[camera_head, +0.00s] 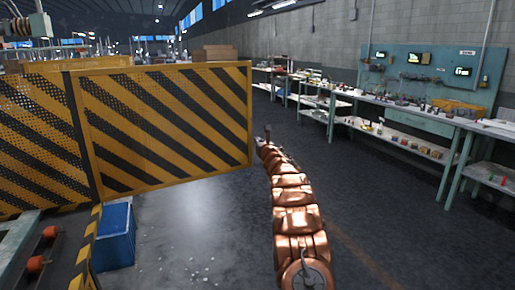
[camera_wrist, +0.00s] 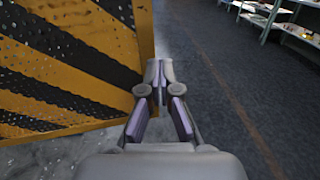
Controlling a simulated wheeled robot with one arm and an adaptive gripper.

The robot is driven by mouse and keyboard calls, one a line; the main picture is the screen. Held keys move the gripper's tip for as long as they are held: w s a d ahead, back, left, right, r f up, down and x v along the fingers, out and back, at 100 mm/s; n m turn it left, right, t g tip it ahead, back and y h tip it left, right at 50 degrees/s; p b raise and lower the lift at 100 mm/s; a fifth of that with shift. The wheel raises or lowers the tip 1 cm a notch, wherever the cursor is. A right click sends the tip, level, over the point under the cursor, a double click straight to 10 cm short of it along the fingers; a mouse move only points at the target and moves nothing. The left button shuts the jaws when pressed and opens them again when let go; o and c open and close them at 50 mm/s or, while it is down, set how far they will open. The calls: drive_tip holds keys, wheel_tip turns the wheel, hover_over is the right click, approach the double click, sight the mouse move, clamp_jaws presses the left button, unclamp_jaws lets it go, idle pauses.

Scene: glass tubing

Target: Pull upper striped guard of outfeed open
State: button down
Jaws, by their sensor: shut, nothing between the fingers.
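The striped guard (camera_head: 165,125) is a perforated yellow and black panel in a yellow frame. In the head view it stands swung out over the floor, angled away from a second striped panel (camera_head: 38,140) on its left. My gripper (camera_head: 266,136) is at the guard's free right edge, at the end of my copper-coloured arm. In the wrist view my gripper (camera_wrist: 159,65) has its fingertips together with nothing between them. The guard (camera_wrist: 70,60) fills the left of that view, its edge close beside the left finger. I cannot tell whether they touch.
A blue bin (camera_head: 115,237) stands on the floor below the guard, beside a striped post (camera_head: 86,250). Workbenches (camera_head: 400,118) with tools and parts line the right wall. The dark floor (camera_head: 375,205) between my arm and the benches is clear.

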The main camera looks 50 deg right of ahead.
drive_tip(key=s+d+b+v, duration=0.1)
drive_tip(key=d+b+v, duration=0.1)
drive_tip(key=b+v, duration=0.3)
drive_tip(key=shift+b+v, duration=0.35)
drive_tip(key=shift+v, duration=1.8)
drive_tip(key=s+a+f+m+g+y+p, duration=0.1)
drive_tip(key=s+a+m+g+p, duration=0.35)
drive_tip(key=a+m, duration=0.85)
drive_tip(key=s+a+m+g+y+p, duration=0.2)
drive_tip(key=s+a+m+g, duration=0.4)
drive_tip(key=a, duration=1.3)
drive_tip(key=s+a+f+m+g+y+p, duration=0.2)
drive_tip(key=s+a+m, duration=0.3)
drive_tip(key=s+a, duration=0.9)
drive_tip(key=s+a+f+m+g+y+p, duration=0.2)
drive_tip(key=s+a+m+g, duration=0.3)
drive_tip(key=s+a, duration=1)
drive_tip(key=s+f+m+y, duration=0.1)
drive_tip(key=s, duration=0.5)
drive_tip(key=shift+a+f+y, duration=0.25)
drive_tip(key=shift+f+y, duration=0.15)
